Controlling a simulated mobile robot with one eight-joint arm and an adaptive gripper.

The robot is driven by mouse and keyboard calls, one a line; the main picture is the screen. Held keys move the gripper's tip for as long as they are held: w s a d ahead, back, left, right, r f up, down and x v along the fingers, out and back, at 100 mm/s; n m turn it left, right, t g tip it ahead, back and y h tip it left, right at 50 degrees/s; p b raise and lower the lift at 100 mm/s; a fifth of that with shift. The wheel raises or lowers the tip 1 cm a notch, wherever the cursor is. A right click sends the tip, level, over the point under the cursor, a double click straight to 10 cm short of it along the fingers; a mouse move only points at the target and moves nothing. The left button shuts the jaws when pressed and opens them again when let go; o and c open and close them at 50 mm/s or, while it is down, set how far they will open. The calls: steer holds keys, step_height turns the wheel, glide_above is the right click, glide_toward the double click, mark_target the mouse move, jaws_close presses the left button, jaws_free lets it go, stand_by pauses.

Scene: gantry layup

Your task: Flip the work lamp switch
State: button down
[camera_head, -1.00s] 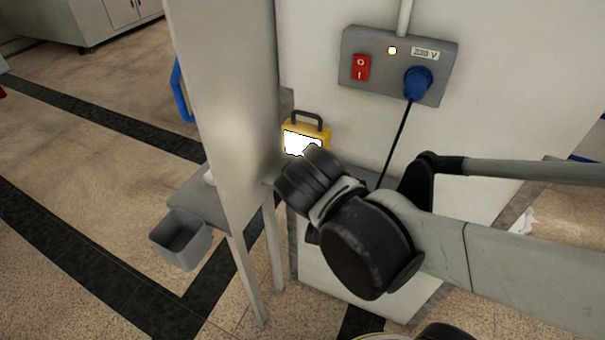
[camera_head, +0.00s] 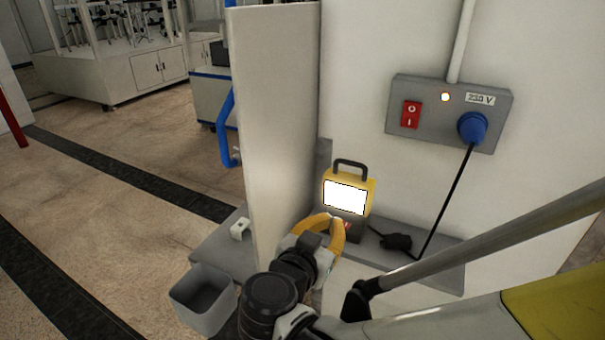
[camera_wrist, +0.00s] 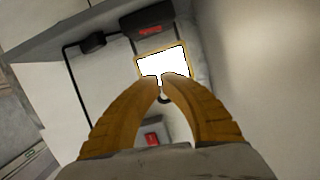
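The yellow work lamp (camera_head: 368,186) stands on a grey shelf against the white wall, its panel glowing white. In the wrist view the lamp (camera_wrist: 163,62) appears upside down, straight past my fingertips. Its dark base (camera_wrist: 147,20) carries a red switch (camera_wrist: 150,29); which way that is set I cannot tell. My gripper (camera_head: 337,222) is in front of the lamp's lower part and partly covers the base. In the wrist view the yellow fingers (camera_wrist: 161,79) have their tips almost together, with nothing held between them. Whether they touch the lamp I cannot tell.
A grey wall box (camera_head: 437,121) above has a red rocker (camera_head: 411,114), a lit indicator and a blue plug (camera_head: 472,127). A black cable runs down from it to the shelf (camera_head: 440,270). An upright panel (camera_head: 272,120) stands left of the lamp. A grey bin (camera_head: 203,300) hangs at lower left.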

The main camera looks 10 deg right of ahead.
mark_target(346, 204)
steer(key=b+x, duration=0.3)
steer(key=x, duration=0.6)
steer(key=shift+d+f, duration=0.2)
steer(key=f+b, duration=0.1)
steer(key=w+f+b, duration=0.1)
steer(key=f, duration=0.1)
steer(key=shift+a, duration=0.15)
steer(key=shift+f, duration=0.4)
